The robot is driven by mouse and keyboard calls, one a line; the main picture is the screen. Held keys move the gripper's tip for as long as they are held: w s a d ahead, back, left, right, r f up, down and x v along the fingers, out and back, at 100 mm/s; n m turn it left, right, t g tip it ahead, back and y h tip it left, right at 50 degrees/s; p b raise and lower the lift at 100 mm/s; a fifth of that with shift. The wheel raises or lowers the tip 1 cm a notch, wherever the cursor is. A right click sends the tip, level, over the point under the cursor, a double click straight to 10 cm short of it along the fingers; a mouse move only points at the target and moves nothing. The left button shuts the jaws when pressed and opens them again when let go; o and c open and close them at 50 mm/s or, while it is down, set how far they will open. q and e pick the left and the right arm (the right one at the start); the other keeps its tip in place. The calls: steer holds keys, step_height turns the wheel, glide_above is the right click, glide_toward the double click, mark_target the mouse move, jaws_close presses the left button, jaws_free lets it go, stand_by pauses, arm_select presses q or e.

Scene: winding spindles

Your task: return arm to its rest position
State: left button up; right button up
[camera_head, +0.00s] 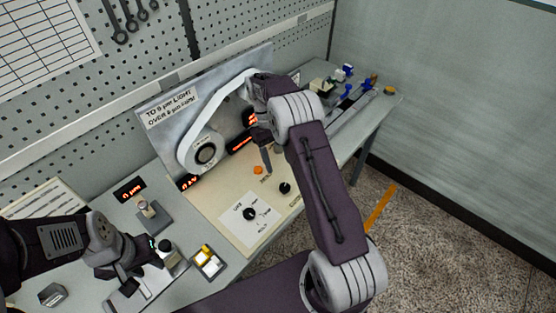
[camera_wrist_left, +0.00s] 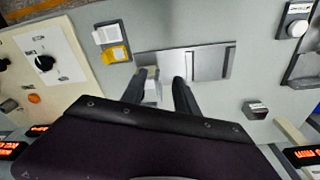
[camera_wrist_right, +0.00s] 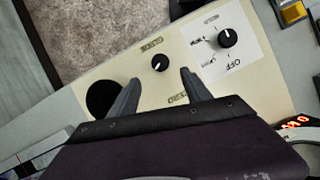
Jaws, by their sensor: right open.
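My right arm reaches up from the lower right in the head view, bent over at its wrist. Its gripper (camera_head: 266,160) points down above the cream control panel (camera_head: 238,235). In the right wrist view the right gripper's (camera_wrist_right: 160,76) fingers are apart and empty, over a black knob (camera_wrist_right: 160,63) and a larger dark round part (camera_wrist_right: 103,98). My left gripper (camera_head: 130,283) is low over the bench at the left. In the left wrist view the left gripper's (camera_wrist_left: 165,78) fingers are apart above a metal plate (camera_wrist_left: 207,64), with a small pale block (camera_wrist_left: 152,88) near one finger.
A white belt runs around a grey wheel (camera_head: 205,150) on the upright panel behind the right gripper. A tray with yellow and white blocks (camera_head: 208,262) and a small fixture (camera_head: 152,215) stand near the left arm. The speckled floor (camera_head: 470,220) at the right is open.

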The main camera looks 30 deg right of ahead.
steer(key=s+a+r+t, duration=0.2)
steer(key=s+a+r, duration=0.3)
steer(key=s+r, duration=0.3)
steer(key=s+a+f+m+t, duration=0.1)
steer(key=s+a+f+t, duration=0.1)
steer(key=s+f, duration=0.4)
steer(key=s+t, duration=0.1)
steer(key=s, duration=0.2)
steer(key=shift+f+m+t+y, duration=0.3)
steer(key=shift+y, duration=0.1)
steer(key=shift+s, duration=0.15)
